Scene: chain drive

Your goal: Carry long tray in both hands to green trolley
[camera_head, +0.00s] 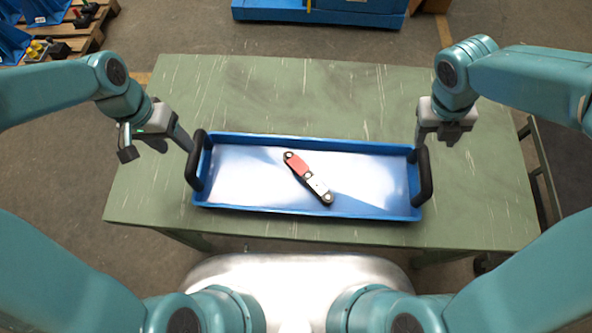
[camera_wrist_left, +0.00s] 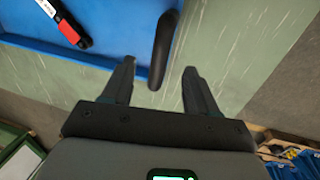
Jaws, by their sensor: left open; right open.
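The long blue tray (camera_head: 305,213) lies on the green table, with a black upright handle at each end. A red and white part (camera_head: 308,178) lies in it. My left gripper (camera_head: 160,148) is open beside the left handle (camera_head: 198,161). In the left wrist view that handle (camera_wrist_left: 163,50) shows ahead of and between the two open fingers (camera_wrist_left: 158,82), and it is not gripped. My right gripper (camera_head: 438,132) is open just above and behind the right handle (camera_head: 424,174); contact with it cannot be told. I cannot identify the green trolley.
The green table (camera_head: 290,90) is clear behind the tray. A blue object (camera_head: 320,12) stands on the floor beyond it. A wooden pallet (camera_head: 85,40) with blue and dark items is at the back left. A dark frame (camera_head: 542,165) stands at the right.

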